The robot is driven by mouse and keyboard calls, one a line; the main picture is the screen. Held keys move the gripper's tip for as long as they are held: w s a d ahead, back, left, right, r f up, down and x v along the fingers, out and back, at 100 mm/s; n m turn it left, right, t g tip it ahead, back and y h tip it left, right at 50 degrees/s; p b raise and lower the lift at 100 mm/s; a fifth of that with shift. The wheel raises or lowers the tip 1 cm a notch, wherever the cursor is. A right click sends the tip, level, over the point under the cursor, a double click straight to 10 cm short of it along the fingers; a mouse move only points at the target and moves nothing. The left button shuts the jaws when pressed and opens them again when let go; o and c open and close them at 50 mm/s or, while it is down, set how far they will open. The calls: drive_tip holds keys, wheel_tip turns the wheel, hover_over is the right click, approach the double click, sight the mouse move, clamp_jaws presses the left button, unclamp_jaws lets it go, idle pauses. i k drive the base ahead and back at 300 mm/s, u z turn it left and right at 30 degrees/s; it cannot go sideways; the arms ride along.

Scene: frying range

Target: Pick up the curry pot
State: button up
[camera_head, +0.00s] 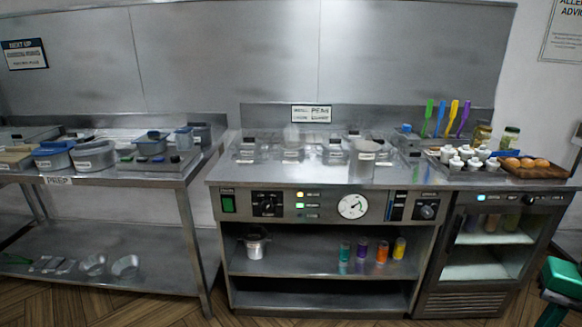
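A small silver pot (255,246) with a dark rim or handle stands upright on the left of the shelf under the middle counter. A wider-mouthed metal vessel (363,160) with a white label stands on the countertop, right of centre. The labels are too small to read, so I cannot tell which of these is the curry pot. My gripper is not in view.
The middle counter (225,172) also holds several lidded containers at the back. Several coloured jars stand on the shelf, right of the pot. The prep table (58,181) with tubs is at left. A brown tray (540,172) and a green stool (562,277) are at right.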

sight(291, 147)
drive_tip(key=k, duration=0.4)
drive_tip(key=u, duration=0.6)
drive_tip(key=i, duration=2.4)
drive_tip(key=z, duration=0.6)
